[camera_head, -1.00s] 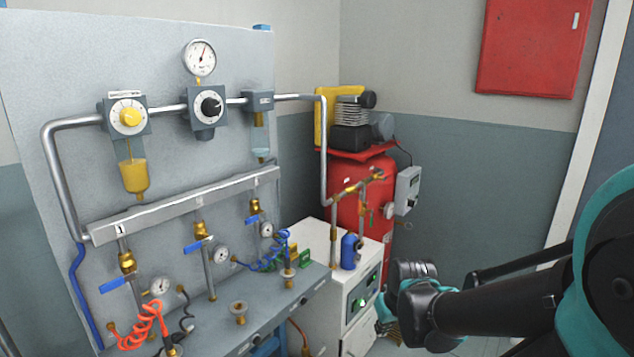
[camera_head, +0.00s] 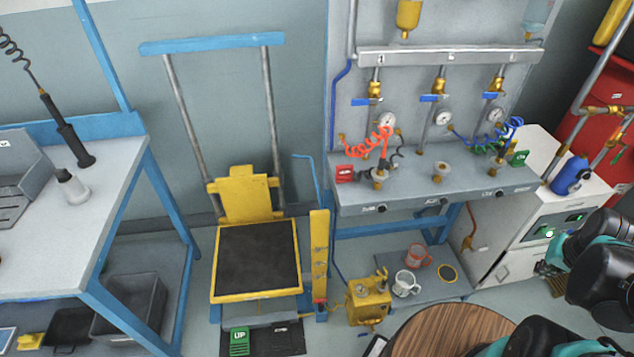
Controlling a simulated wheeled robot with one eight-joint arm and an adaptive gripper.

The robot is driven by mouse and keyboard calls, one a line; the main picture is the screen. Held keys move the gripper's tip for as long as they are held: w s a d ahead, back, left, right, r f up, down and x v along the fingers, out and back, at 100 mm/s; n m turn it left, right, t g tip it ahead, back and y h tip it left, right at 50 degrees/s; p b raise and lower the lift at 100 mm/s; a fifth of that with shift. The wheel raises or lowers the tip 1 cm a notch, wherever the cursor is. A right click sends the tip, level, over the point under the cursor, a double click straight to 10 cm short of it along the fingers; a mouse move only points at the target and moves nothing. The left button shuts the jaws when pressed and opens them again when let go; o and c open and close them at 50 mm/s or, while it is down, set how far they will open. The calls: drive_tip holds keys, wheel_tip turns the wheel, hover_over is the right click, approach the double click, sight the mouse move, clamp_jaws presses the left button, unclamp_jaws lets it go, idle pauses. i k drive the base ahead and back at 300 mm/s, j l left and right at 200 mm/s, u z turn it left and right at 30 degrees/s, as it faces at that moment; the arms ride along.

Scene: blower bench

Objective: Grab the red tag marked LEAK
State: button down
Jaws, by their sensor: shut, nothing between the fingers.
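A small red tag (camera_head: 344,174) lies on the left end of the grey blower bench (camera_head: 425,187), left of the orange-red coiled hose (camera_head: 374,146). It carries pale lettering too small to read. A green tag (camera_head: 518,158) stands at the right end of the same bench. My arm (camera_head: 597,262) shows at the lower right, folded, with black and teal joints, well to the right of the red tag. I cannot make out the fingers of my gripper, and nothing of mine touches the red tag.
A round wooden top (camera_head: 447,331) is in front. A yellow platform lift (camera_head: 256,262) stands left.

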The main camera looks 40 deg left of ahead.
sight(343, 172)
drive_tip(key=u, duration=1)
drive_tip(key=i+l+u, duration=0.1)
drive_tip(key=u, duration=0.25)
drive_tip(key=l+u, duration=0.15)
drive_tip(key=u, duration=0.15)
drive_tip(key=j+u, duration=0.4)
drive_tip(key=i+j+u, duration=0.15)
drive_tip(key=j+u, duration=0.25)
drive_tip(key=j, duration=0.2)
